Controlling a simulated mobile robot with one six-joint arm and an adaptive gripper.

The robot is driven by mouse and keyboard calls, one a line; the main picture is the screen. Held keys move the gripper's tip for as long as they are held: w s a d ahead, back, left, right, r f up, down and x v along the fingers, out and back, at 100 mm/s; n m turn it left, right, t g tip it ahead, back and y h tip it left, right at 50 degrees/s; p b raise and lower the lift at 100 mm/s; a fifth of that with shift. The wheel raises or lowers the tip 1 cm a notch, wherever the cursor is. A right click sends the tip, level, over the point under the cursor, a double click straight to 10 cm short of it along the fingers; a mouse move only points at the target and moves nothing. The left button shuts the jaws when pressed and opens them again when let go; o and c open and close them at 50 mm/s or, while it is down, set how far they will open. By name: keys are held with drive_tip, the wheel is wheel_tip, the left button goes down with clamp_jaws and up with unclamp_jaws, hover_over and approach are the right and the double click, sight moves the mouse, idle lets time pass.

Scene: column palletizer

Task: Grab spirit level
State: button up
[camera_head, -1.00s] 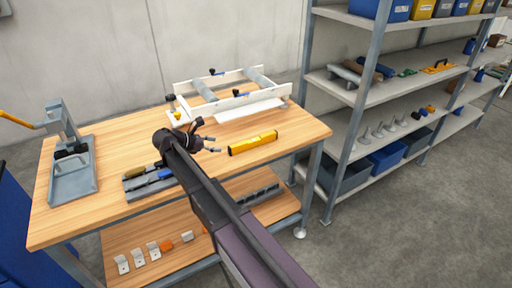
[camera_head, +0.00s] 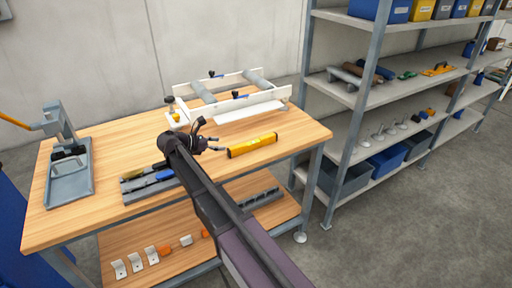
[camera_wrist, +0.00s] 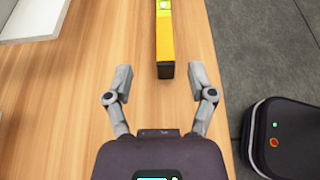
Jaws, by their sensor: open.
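The yellow spirit level (camera_head: 252,145) with black ends lies flat on the right part of the wooden workbench (camera_head: 110,165).
A white roller frame (camera_head: 230,98) stands behind the level. A tray of tools (camera_head: 150,184) lies to the left, and a grey press (camera_head: 68,170) stands at the bench's far left. A metal shelf rack (camera_head: 350,120) stands to the right. Bare wood surrounds the level.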

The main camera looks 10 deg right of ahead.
sight(240, 145)
drive_tip(key=shift+b+x, duration=0.65)
drive_tip(key=shift+x, duration=1.6)
drive_tip(key=shift+f+b+x, duration=0.2)
drive_tip(key=shift+b+x, duration=0.9)
drive_tip(key=shift+x, duration=1.15)
drive_tip(key=shift+s+d, duration=0.1)
drive_tip(key=shift+d, duration=0.2)
clamp_jaws()
